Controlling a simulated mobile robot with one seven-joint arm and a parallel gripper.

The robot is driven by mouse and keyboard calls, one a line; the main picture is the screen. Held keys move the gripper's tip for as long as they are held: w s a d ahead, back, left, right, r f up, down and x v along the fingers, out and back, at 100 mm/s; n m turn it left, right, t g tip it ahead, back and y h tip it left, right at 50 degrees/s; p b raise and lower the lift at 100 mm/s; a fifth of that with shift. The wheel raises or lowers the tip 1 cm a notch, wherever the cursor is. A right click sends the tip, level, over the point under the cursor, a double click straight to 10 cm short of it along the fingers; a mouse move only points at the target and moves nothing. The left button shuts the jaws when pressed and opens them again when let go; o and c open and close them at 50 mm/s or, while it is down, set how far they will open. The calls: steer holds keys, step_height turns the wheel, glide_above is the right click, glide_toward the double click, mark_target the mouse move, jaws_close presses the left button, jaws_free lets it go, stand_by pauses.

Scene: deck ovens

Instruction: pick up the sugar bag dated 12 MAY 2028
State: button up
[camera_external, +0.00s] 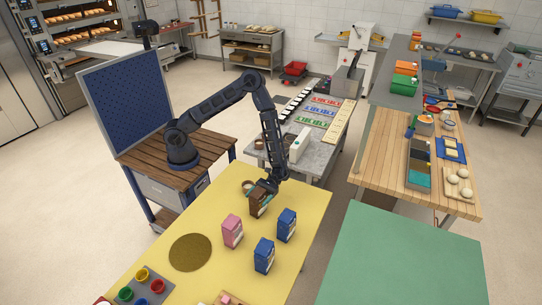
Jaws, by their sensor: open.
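Several upright bags stand on the yellow table (318,200). A brown bag (256,206) is at the back, a pink bag (232,231) is in front of it to the left, and two blue bags (286,226) (263,255) are to the right and front. Any printed dates are too small to read, so I cannot tell which bag is dated 12 MAY 2028. My gripper (268,189) is open and points down at the top of the brown bag, overlapping it in the picture. I cannot tell whether they touch.
A round brown mat (190,252) lies left of the bags. Coloured cups (141,275) stand in a grey tray at the front left. A small round container (247,186) is behind the brown bag. A green table (402,258) stands to the right.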

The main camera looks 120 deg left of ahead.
jaws_close()
steer(key=shift+r, duration=0.2)
